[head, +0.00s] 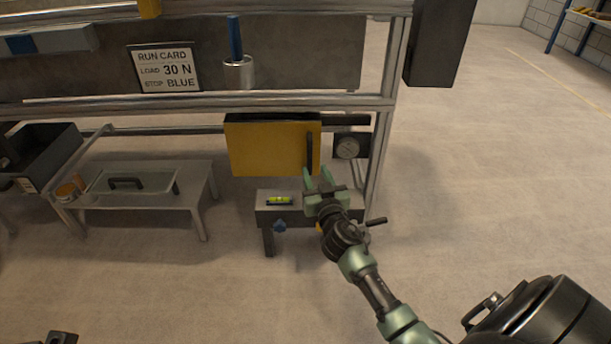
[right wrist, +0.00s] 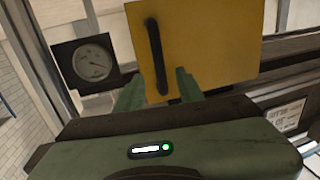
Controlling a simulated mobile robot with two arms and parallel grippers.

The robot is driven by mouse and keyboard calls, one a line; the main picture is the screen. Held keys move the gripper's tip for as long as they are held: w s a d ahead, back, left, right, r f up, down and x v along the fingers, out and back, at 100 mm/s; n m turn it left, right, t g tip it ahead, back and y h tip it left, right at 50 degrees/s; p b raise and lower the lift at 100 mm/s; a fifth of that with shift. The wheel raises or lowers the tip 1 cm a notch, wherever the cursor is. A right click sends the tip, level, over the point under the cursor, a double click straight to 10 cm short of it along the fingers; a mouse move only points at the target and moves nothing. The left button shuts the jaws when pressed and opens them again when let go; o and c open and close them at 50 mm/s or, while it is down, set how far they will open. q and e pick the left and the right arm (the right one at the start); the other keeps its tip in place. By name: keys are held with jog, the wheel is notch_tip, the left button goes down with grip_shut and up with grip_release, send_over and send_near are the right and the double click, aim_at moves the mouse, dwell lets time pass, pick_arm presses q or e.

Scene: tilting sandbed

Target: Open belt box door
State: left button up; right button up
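The belt box has a yellow door (head: 265,147) under the bench rail in the head view, and it looks shut. A dark upright bar handle (head: 309,150) is at the door's right side; the handle (right wrist: 156,55) also shows in the right wrist view. My right gripper (head: 318,180) is open just below and in front of the handle. In the right wrist view its fingertips (right wrist: 158,85) stand apart on either side of the handle's lower end, and I cannot tell whether they touch it. Of my left arm, at most a dark piece shows at the bottom left edge.
A round gauge (head: 347,148) is right of the door. A low stand (head: 262,215) with a green level (head: 280,201) is below it. A grey table (head: 200,190) stands left. The bench post (head: 382,150) is close right; floor beyond is clear.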

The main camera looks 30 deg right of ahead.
aim_at(310, 158)
jog(key=b+x, duration=0.2)
jog(key=x, duration=0.6)
jog(key=shift+r, duration=0.1)
jog(key=shift+s, duration=0.1)
grip_shut()
dwell(1.2)
